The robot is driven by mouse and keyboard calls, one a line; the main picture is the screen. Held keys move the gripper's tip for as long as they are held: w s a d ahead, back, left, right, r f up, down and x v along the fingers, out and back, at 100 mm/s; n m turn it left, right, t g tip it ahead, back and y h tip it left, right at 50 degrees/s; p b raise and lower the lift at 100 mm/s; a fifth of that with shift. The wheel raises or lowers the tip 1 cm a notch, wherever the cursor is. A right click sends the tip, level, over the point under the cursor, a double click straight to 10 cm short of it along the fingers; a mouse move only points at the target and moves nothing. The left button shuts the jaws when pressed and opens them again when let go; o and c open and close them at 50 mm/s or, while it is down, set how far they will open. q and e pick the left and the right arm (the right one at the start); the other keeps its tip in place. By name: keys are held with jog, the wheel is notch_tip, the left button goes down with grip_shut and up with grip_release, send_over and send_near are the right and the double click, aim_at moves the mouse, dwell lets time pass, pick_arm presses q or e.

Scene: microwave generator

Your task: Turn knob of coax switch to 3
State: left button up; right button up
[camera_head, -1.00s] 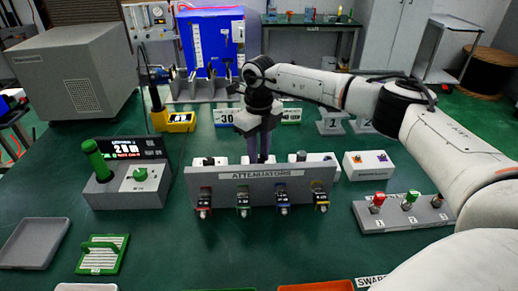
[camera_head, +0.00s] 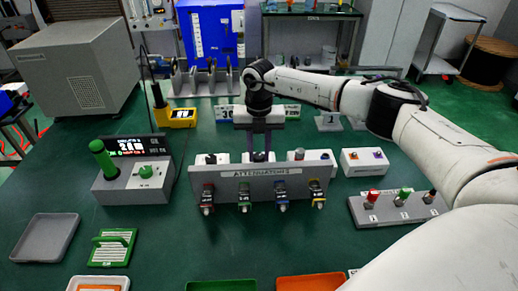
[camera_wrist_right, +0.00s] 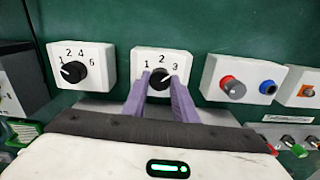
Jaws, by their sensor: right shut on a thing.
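The coax switch is a white box (camera_wrist_right: 146,62) marked 1, 2 and 3, with a black knob (camera_wrist_right: 159,80) on its face, in the right wrist view. In the head view its box (camera_head: 248,157) is partly hidden behind the attenuator rack. My right gripper (camera_wrist_right: 160,92) has its purple fingers on both sides of the knob, shut on it. In the head view the gripper (camera_head: 260,152) reaches down to the switch from behind. The knob's pointer is too small to read surely. My left gripper is not in view.
A box with red and blue parts (camera_wrist_right: 213,65) stands right. The grey attenuators rack (camera_head: 225,188) is in front.

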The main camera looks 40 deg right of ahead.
aim_at(259, 156)
jog(key=shift+m, duration=0.3)
jog(key=o, duration=1)
jog(key=shift+o, duration=0.2)
jog(key=shift+r, duration=0.1)
notch_tip(259, 156, up, 10)
jog(key=b, duration=0.1)
